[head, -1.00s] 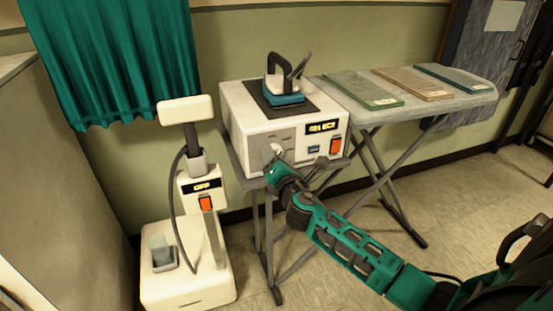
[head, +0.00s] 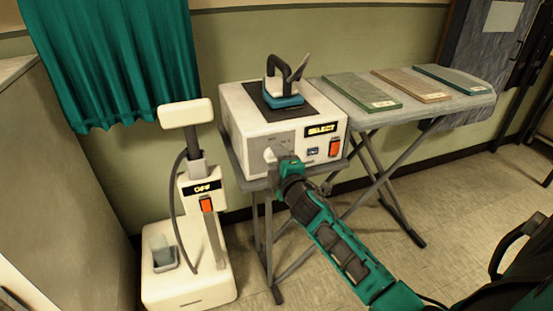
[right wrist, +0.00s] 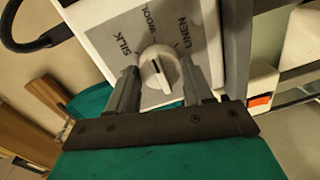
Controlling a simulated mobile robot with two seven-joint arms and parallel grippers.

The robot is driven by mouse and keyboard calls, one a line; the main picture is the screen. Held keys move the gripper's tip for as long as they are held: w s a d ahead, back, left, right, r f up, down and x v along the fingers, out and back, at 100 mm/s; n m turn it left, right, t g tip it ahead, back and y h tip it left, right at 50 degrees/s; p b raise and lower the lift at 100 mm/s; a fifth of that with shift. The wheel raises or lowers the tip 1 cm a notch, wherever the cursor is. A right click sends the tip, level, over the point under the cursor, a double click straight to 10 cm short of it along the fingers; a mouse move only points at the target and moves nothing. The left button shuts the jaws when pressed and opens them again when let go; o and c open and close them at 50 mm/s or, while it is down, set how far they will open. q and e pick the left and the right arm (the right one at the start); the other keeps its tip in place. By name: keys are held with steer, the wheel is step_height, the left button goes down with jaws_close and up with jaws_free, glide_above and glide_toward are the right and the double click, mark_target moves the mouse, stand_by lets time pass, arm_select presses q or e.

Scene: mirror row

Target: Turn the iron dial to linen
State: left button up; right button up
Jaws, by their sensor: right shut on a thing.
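The white iron dial (head: 270,154) is on the grey front panel of a cream iron station (head: 240,120). In the right wrist view the round dial (right wrist: 158,70) has a raised ridge, with SILK, WOOL and LINEN printed around it. I cannot tell exactly which word the ridge points to. My right gripper (right wrist: 160,72) is shut on the dial, one finger on each side. In the head view the right gripper (head: 279,158) partly hides the dial and panel. My left gripper is not in view.
A dark iron with a blue base (head: 284,98) stands on the station. An ironing board (head: 445,106) with several flat cloth panels is to the right. A cream steamer (head: 188,285), its display reading OFF, stands left. The station has an orange switch (head: 335,147).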

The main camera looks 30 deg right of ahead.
arm_select(q)
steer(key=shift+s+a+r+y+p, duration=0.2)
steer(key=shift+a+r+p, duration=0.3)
steer(key=shift+p, duration=0.6)
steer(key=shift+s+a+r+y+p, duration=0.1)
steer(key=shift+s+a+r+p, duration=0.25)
steer(key=shift+p, duration=0.7)
arm_select(e)
steer(key=shift+d+m+t+y, duration=0.1)
steer(key=shift+m+t+y, duration=0.2)
steer(key=shift+m, duration=2.6)
steer(key=shift+d+m+t+y, duration=0.1)
steer(key=shift+m+y, duration=0.3)
steer(key=shift+m, duration=2.5)
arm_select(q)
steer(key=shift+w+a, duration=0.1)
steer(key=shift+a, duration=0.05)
arm_select(e)
steer(key=o, duration=1)
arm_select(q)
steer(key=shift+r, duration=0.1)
arm_select(e)
steer(key=shift+o, duration=0.2)
